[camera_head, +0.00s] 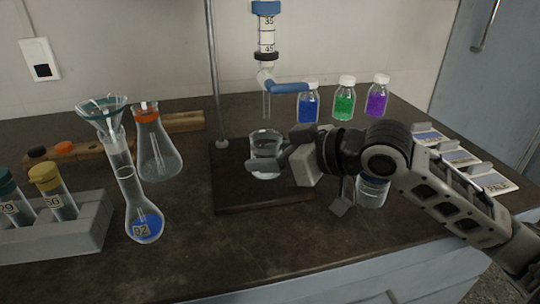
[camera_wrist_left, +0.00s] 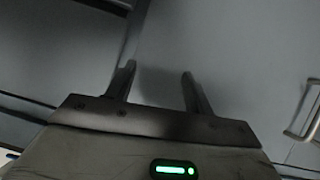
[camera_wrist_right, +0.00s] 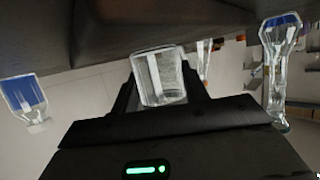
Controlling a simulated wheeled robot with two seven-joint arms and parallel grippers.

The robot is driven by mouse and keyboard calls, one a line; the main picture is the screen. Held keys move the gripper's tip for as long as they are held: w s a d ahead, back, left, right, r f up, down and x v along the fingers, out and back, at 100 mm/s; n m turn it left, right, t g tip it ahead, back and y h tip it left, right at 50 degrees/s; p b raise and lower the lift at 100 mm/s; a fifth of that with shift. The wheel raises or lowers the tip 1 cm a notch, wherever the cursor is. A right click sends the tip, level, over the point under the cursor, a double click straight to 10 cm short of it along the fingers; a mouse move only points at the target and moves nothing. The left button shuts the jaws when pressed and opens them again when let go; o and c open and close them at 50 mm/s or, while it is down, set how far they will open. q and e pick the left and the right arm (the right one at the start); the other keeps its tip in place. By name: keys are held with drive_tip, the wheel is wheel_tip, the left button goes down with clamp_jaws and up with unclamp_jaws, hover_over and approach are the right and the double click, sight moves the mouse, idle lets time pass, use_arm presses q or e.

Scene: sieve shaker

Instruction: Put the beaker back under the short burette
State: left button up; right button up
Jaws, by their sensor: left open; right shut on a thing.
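A clear glass beaker (camera_head: 265,152) is upright at the dark stand base (camera_head: 235,195), below the tip of the short burette (camera_head: 267,45) with its blue stopcock. My right gripper (camera_head: 275,158) reaches in from the right and is shut on the beaker. In the right wrist view the beaker (camera_wrist_right: 160,78) is between the fingers of my right gripper (camera_wrist_right: 160,95). I cannot tell whether the beaker touches the base. My left gripper (camera_wrist_left: 158,82) shows only in the left wrist view, open and empty, facing grey cabinet surfaces.
A metal rod (camera_head: 213,75) rises left of the beaker. Left stand a round-bottom flask (camera_head: 143,222), an orange-rimmed conical flask (camera_head: 158,150) and a tube rack (camera_head: 75,232). Blue (camera_head: 308,105), green (camera_head: 344,102) and purple (camera_head: 377,98) bottles stand behind. A clear jar (camera_head: 372,192) is beneath my right arm.

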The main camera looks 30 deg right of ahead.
drive_tip(key=shift+f, duration=0.15)
drive_tip(key=o, duration=1)
